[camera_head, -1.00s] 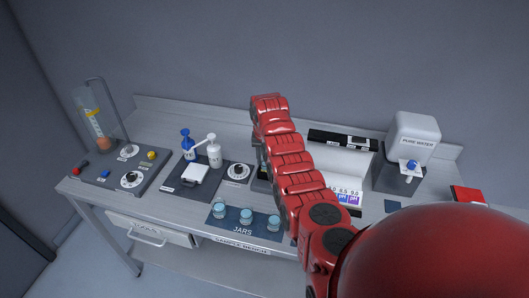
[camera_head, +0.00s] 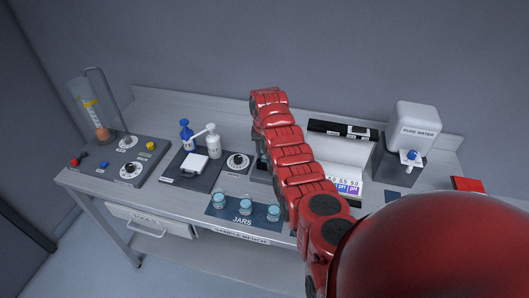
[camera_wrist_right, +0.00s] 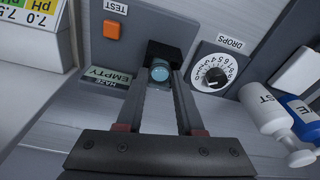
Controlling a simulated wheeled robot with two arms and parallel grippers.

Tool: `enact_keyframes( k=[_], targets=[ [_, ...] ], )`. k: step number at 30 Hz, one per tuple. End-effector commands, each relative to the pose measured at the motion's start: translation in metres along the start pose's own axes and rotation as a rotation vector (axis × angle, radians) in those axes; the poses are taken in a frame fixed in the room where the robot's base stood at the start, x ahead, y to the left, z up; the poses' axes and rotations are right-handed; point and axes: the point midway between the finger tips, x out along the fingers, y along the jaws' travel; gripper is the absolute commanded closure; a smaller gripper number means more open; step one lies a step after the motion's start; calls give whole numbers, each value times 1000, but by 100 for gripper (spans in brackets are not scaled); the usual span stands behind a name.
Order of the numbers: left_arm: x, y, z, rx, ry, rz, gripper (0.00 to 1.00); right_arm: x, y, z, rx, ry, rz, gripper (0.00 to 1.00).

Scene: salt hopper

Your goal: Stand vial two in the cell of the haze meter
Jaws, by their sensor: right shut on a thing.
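In the right wrist view my right gripper (camera_wrist_right: 160,80) is shut on a small vial with a round pale-blue top (camera_wrist_right: 160,71), seen from above between the fingertips. The vial is at the dark cell (camera_wrist_right: 165,52) of the haze meter (camera_wrist_right: 140,28); I cannot tell how deep it sits. The meter has an orange TEST button (camera_wrist_right: 112,30) and a display (camera_wrist_right: 108,76) reading EMPTY. In the head view my red right arm hides the gripper, the vial and most of the meter (camera_head: 261,164). My left gripper is not in view.
A DROPS dial (camera_wrist_right: 216,74) and two pump bottles, one white (camera_head: 213,147) and one blue (camera_head: 187,136), stand beside the meter. A pH rack (camera_head: 345,170) and water dispenser (camera_head: 403,150) stand right.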

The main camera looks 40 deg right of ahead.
Motion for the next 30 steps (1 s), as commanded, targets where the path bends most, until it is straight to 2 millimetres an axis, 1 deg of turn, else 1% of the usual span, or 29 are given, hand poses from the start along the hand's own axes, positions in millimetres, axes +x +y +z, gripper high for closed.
enact_keyframes(
  k=[15, 25, 26, 30],
  targets=[
    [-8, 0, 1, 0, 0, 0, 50, 14, 0, 4, -1, -6, 1, 100],
    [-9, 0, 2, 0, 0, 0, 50, 19, 0, 8, -1, -18, 3, 100],
    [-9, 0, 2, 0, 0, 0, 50, 19, 0, 8, -1, -19, 3, 58],
    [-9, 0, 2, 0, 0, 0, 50, 21, 1, 10, -1, -25, 4, 33]
  ],
)
